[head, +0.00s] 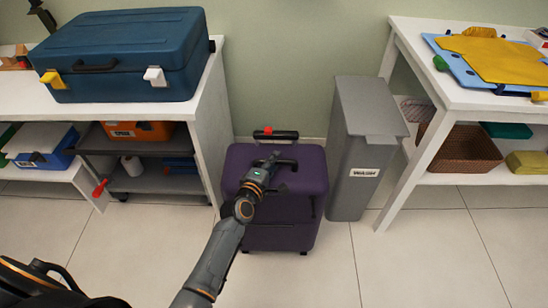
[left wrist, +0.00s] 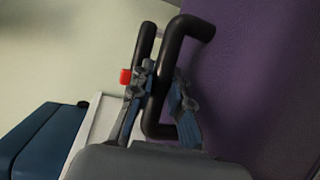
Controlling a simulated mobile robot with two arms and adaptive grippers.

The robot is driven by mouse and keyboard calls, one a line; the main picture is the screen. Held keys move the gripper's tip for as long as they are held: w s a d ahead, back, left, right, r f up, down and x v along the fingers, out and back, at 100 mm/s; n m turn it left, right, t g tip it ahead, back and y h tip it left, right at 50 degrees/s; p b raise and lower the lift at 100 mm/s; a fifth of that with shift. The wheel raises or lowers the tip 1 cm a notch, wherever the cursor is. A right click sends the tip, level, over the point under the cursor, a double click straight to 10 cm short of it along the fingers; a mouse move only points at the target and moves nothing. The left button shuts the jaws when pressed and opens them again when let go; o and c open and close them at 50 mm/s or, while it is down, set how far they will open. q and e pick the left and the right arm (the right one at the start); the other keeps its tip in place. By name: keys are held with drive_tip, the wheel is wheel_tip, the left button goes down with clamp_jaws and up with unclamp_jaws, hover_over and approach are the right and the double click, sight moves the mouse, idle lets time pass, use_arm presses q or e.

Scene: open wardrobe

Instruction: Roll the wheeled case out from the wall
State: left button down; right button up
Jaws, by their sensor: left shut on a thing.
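The purple wheeled case (head: 308,177) stands upright on the tiled floor by the green wall, between the left shelf and the grey bin. A black handle with a red button (head: 268,131) shows at its back top edge. My left gripper (head: 272,160) is over the top of the case, at its black handle. In the left wrist view the fingers (left wrist: 158,100) are shut around a bar of the black handle (left wrist: 188,32), with the purple case (left wrist: 255,75) beside it. The case's wheels are mostly hidden. My right gripper is not in view.
A grey lidded bin (head: 350,150) stands close at the case's right. A white shelf unit (head: 208,125) with a blue toolbox (head: 130,60) is close at its left. A white table (head: 425,150) is further right. The floor (head: 400,265) in front is clear.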

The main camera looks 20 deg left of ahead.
use_arm(q)
drive_tip(key=shift+s+d+f, duration=0.15)
drive_tip(key=shift+f, duration=0.05)
drive_tip(key=c, duration=1.5)
unclamp_jaws()
drive_tip(key=shift+s, duration=0.1)
drive_tip(key=shift+r, duration=0.15)
drive_tip(key=v, duration=1.2)
drive_tip(key=shift+s, duration=0.1)
